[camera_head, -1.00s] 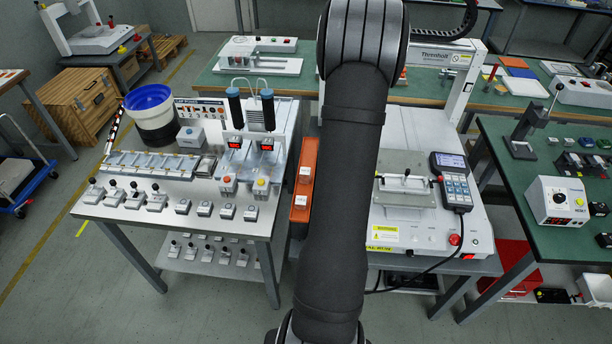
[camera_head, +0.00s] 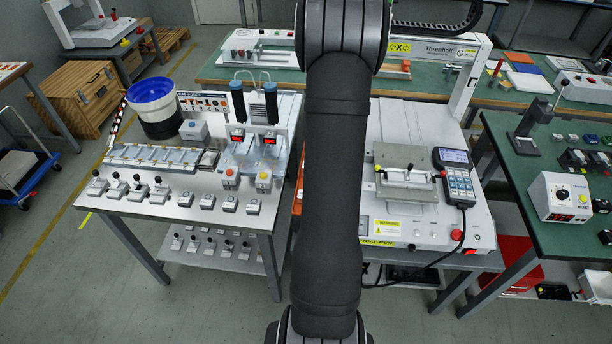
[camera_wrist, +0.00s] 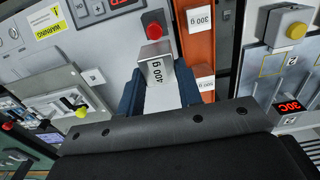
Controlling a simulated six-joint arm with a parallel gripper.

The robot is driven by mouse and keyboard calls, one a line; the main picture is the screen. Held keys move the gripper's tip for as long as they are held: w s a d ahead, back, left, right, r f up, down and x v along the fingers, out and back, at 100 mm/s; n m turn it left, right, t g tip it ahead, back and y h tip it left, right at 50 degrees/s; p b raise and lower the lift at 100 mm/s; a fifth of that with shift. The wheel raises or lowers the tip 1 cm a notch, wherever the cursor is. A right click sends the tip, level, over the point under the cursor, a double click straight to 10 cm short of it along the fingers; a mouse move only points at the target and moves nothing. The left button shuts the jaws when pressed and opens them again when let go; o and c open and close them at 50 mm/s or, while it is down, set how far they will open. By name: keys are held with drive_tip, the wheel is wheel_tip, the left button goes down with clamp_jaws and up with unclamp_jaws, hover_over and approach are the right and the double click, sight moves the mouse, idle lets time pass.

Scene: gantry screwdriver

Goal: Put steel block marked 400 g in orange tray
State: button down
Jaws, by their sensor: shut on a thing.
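The steel block (camera_wrist: 156,62) carries a white label reading 400 g. In the wrist view, my gripper (camera_wrist: 160,82) is shut on it, with a dark blue finger on each side. The orange tray (camera_wrist: 191,42) shows as a strip just right of the held block in that view. In the head view my arm hides the gripper, the held block and most of the tray; only a sliver of orange (camera_head: 298,199) shows.
The white gantry machine (camera_head: 400,222) stands right of the arm, with a pendant (camera_head: 457,185) and red button (camera_head: 457,235). A red button (camera_wrist: 153,22) shows close to the held block. Left stands a bench (camera_head: 160,207) with screwdrivers and a blue-rimmed bowl (camera_head: 152,92).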

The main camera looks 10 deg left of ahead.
drive_tip(key=w+a+f, duration=0.1)
drive_tip(key=a, duration=0.1)
drive_tip(key=a+f, duration=0.2)
drive_tip(key=w+a+f, duration=0.1)
drive_tip(key=a, duration=0.1)
drive_tip(key=shift+w+a+f, duration=0.25)
drive_tip(key=shift+w+a, duration=0.05)
drive_tip(key=shift+w, duration=0.05)
drive_tip(key=shift+f, duration=1.85)
drive_tip(key=shift+f, duration=0.15)
drive_tip(key=c, duration=1)
unclamp_jaws()
wheel_tip(320, 180, up, 12)
drive_tip(key=shift+r, duration=0.15)
drive_tip(key=shift+f, duration=4.45)
